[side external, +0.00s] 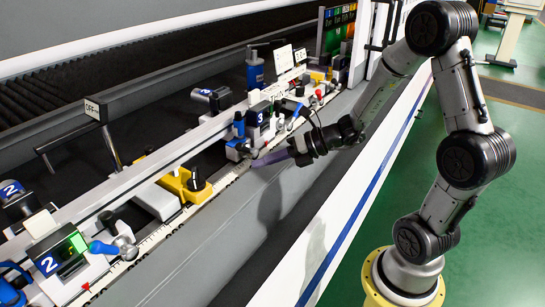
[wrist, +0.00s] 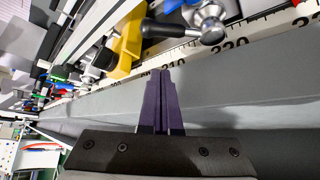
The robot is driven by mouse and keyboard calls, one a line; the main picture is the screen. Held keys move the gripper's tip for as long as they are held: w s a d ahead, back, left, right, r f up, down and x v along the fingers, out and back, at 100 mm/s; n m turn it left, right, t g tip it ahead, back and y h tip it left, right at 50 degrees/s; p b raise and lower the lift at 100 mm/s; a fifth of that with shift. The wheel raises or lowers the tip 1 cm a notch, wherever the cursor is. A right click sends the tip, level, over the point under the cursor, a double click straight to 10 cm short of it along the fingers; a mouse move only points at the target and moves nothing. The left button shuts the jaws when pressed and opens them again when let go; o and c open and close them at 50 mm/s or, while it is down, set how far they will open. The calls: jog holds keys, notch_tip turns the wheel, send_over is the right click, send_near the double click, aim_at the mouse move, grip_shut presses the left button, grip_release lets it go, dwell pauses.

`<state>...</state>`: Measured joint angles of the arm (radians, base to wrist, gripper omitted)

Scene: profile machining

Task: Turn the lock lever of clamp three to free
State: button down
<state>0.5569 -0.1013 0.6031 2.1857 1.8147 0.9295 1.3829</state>
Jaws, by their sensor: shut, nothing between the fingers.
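Clamp three (side external: 261,121), a dark blue block marked 3, stands on the rail in the side view. Its lock lever appears to be the silver pivot (side external: 251,153) at its near foot. In the wrist view the lever (wrist: 210,28) has a round metal hub, and its dark handle (wrist: 165,29) points left along the scale. My gripper (side external: 264,160) is shut and empty, with its purple fingers together in front of the rail edge. In the wrist view the fingertips (wrist: 160,72) are below the lever handle and look apart from it.
A yellow block (side external: 184,185) with a black knob sits left of clamp three; the wrist view also shows it (wrist: 128,45). Clamp two (side external: 55,262), with a blue lever (side external: 103,248), is nearer the camera. A scale runs along the rail edge. The grey ledge (side external: 235,220) in front is clear.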

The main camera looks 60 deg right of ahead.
aim_at(244, 176)
jog(key=x, duration=0.5)
jog(key=shift+w+a+f, duration=0.2)
jog(key=shift+w, duration=0.05)
jog(key=shift+d+r, duration=1.45)
jog(key=shift+r, duration=0.1)
